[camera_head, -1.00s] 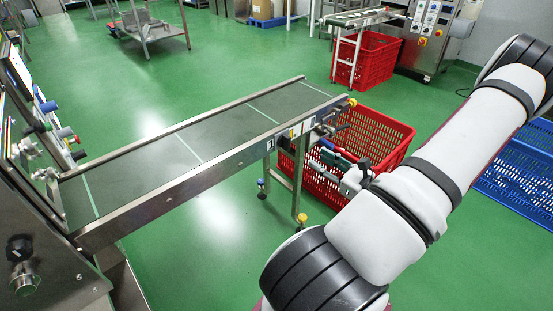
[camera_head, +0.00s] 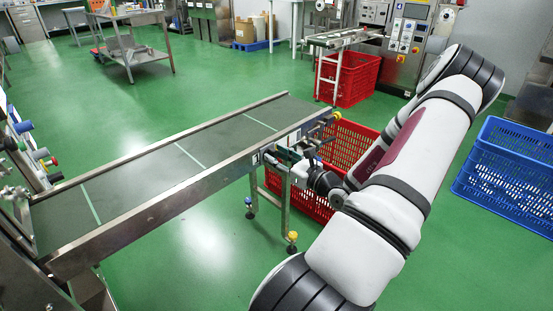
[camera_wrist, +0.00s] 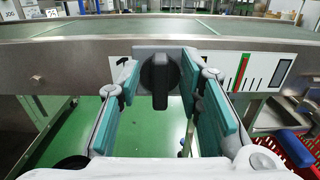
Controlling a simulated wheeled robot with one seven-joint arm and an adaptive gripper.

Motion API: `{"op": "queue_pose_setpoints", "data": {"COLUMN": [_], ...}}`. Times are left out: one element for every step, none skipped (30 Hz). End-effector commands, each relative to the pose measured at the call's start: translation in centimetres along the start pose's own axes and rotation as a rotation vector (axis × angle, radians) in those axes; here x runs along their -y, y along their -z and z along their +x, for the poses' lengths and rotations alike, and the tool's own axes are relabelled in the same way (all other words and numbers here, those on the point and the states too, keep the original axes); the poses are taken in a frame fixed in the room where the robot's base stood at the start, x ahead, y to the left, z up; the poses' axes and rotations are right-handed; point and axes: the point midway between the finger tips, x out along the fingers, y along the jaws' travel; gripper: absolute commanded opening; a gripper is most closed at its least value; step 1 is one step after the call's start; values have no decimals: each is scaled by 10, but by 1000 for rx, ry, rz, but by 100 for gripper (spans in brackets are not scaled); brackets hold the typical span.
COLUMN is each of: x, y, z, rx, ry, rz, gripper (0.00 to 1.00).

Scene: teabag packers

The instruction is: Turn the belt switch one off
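The belt switch (camera_wrist: 159,76) is a black rotary knob on a grey plate on the conveyor's metal side rail. In the wrist view its handle stands upright. In the head view my gripper (camera_head: 288,158) is at the side rail near the far end of the conveyor belt (camera_head: 150,175). The knob itself is hidden there behind my gripper and arm.
A white label panel (camera_wrist: 245,72) with a red stripe is right of the knob. A red crate (camera_head: 348,145) stands under the conveyor's far end, close to my arm. A blue crate (camera_head: 505,180) stands at the right. Green floor is clear left of the conveyor's legs.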

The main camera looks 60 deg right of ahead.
Motion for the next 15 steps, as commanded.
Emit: {"op": "queue_pose_setpoints", "data": {"x": [0, 0, 0, 0, 0, 0, 0, 0, 0, 0, 0, 0, 0, 0, 0], "y": [0, 0, 0, 0, 0, 0, 0, 0, 0, 0, 0, 0, 0, 0, 0], "z": [3, 4, 5, 6, 6, 6, 6, 6, 6, 6, 6, 6, 6, 6, 6], "rx": [0, 0, 0, 0, 0, 0, 0, 0, 0, 0, 0, 0, 0, 0, 0], "ry": [0, 0, 0, 1, 1, 1, 1, 1, 1, 1, 1, 1, 1, 1, 1], "rz": [0, 0, 0, 0, 0, 0, 0, 0, 0, 0, 0, 0, 0, 0, 0], "gripper": [33, 33, 33, 33, 33, 33, 33, 33, 33, 33, 33, 27, 20, 13, 4]}}
